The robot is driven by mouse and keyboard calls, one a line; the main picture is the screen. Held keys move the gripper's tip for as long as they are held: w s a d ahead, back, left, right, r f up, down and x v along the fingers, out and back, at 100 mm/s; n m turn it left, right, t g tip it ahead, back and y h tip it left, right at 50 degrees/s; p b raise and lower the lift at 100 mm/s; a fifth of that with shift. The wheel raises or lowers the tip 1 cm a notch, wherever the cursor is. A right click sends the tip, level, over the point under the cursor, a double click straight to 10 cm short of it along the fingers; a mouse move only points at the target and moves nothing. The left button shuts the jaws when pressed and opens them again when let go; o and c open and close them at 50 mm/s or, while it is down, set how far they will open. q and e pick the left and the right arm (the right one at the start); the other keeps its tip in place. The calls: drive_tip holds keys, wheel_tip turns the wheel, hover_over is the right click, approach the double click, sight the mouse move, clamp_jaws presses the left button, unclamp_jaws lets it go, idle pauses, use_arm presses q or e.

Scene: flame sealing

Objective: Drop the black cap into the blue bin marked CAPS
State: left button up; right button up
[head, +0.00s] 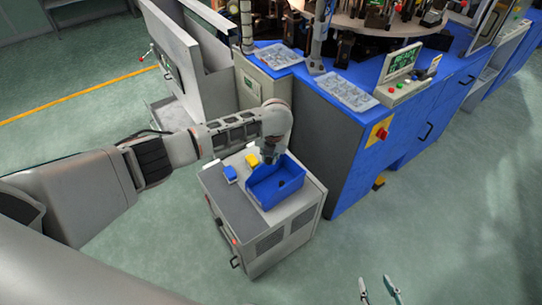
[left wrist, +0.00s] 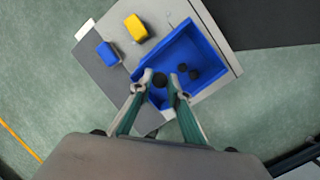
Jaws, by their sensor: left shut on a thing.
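The blue bin (head: 291,190) stands on a grey cabinet; no CAPS marking is readable. My left gripper (head: 269,158) points down over the bin's back left part. More dark caps (left wrist: 183,69) lie on the bin floor, and a dark spot there also shows in the head view. The held cap is hidden in the head view. My right gripper (head: 378,288) is at the bottom edge, with its fingers apart and empty.
The grey cabinet (head: 270,243) also carries a yellow block (head: 252,161) and a blue block (head: 230,174) left of the bin. A large blue machine bench (head: 345,130) stands close behind and to the right. The green floor at right is clear.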

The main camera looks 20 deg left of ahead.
use_arm(q)
drive_tip(key=m, duration=0.2)
drive_tip(key=shift+w+d+f+m+h, duration=0.15)
drive_tip(key=shift+w+f+m+h, duration=0.15)
drive_tip(key=shift+w+f+m, duration=0.1)
wheel_tip(320, 180, down, 6)
drive_tip(key=b, duration=0.5)
drive_tip(key=shift+r, duration=0.1)
drive_tip(key=o, duration=0.9)
drive_tip(key=shift+c, duration=0.2)
drive_tip(key=v, duration=1.2)
drive_tip(key=shift+s, duration=0.15)
